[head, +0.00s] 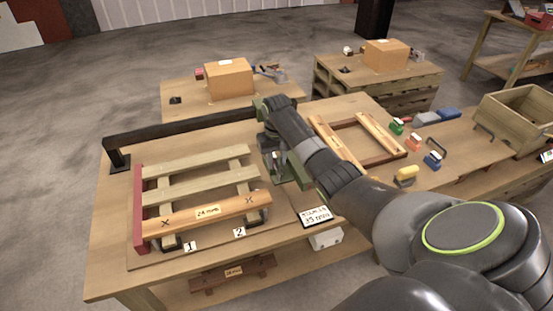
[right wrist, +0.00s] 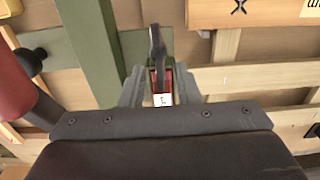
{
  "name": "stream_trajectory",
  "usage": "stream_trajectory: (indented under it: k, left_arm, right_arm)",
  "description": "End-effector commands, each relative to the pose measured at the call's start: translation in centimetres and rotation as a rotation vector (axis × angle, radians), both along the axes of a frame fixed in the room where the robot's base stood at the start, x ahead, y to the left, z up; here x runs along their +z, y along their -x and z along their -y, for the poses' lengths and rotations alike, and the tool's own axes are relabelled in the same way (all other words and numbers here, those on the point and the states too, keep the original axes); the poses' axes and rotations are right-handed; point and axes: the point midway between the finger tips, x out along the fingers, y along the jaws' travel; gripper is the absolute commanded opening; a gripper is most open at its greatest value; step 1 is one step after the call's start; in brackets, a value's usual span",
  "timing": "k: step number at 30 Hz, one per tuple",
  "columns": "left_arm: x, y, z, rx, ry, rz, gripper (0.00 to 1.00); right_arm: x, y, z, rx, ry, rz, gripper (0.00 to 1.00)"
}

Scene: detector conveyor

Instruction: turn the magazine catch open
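My right gripper (right wrist: 160,88) points down at a green tool on the table. Its two grey fingers stand apart. Between them are a dark upright lever (right wrist: 157,45) and a small red part with a white label (right wrist: 162,98). The lever may be the magazine catch; I cannot tell whether the fingers touch it. The tool's green body (right wrist: 92,45) runs along the left of the fingers in the right wrist view. In the head view my right arm hides much of the tool, and only green parts (head: 274,165) show. My left gripper is not in view.
A slatted wooden frame (head: 200,174) lies left of the tool, with a black rail (head: 190,129) behind it. A staples card (head: 317,216) lies near the front edge. Another wooden frame (head: 378,133), small coloured blocks and a wooden crate (head: 512,118) are to the right.

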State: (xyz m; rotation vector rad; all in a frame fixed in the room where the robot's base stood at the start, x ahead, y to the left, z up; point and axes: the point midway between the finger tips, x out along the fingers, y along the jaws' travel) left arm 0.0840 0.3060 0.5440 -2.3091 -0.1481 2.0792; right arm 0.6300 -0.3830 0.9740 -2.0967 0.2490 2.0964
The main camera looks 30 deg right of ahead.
Motion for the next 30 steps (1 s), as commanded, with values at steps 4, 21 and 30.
stream_trajectory:
  k: [4,21,30]
  left_arm:
    - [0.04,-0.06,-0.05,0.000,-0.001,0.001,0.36]
    - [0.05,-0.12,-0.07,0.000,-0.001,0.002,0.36]
    - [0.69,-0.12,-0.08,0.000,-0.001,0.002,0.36]
  right_arm:
    - [-0.34,0.03,-0.02,0.001,0.000,-0.001,0.29]
    - [-0.27,0.01,0.00,0.001,0.000,0.000,0.00]
    - [-0.10,-0.03,-0.13,0.059,0.000,-0.001,0.00]
